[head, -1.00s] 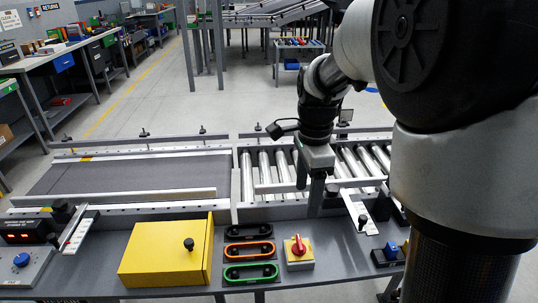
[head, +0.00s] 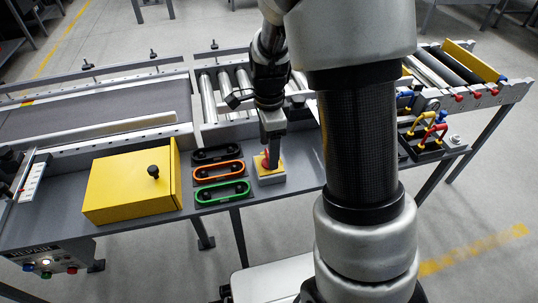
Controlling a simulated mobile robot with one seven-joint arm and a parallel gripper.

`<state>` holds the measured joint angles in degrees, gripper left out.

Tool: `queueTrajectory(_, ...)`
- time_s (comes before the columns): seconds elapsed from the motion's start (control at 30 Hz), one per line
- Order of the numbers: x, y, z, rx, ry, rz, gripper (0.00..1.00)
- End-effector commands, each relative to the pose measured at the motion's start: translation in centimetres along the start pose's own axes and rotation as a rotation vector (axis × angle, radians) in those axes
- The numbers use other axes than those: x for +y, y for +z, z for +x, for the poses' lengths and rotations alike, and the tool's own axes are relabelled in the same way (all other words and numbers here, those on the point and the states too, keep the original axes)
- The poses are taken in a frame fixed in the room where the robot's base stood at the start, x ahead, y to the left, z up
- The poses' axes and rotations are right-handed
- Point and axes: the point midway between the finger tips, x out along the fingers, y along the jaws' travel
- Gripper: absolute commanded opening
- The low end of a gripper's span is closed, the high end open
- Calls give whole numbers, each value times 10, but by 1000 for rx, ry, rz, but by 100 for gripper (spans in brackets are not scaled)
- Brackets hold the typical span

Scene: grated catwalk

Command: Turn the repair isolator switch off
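The isolator switch (head: 270,178) is a grey box with a yellow face and a red rotary handle, standing on the grey bench ledge right of the coloured handles. My gripper (head: 269,160) points down right at the red handle and covers most of it. Only a bit of red and yellow shows around the fingertips. I cannot tell whether the fingers touch or grip the handle, or which way the handle now points.
Left of the switch are black, orange and green (head: 222,192) pull handles and a yellow box (head: 130,182) with a black knob. A panel (head: 48,262) with lit buttons hangs at lower left. Behind lie a belt (head: 90,110) and rollers. Coloured levers (head: 428,133) stand at right.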

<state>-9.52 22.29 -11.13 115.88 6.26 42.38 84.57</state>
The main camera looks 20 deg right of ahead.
Motion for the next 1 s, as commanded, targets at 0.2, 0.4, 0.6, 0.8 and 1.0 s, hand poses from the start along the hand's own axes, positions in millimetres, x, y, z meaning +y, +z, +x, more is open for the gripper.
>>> queueTrajectory(0.2,0,0,19,0,1,0,64)
queueTrajectory(0.4,0,0,20,0,0,0,64)
queueTrajectory(0.6,0,0,20,0,0,0,47)
queueTrajectory(0.8,0,0,20,0,0,0,23)
queueTrajectory(1.0,0,0,19,0,0,-20,23)
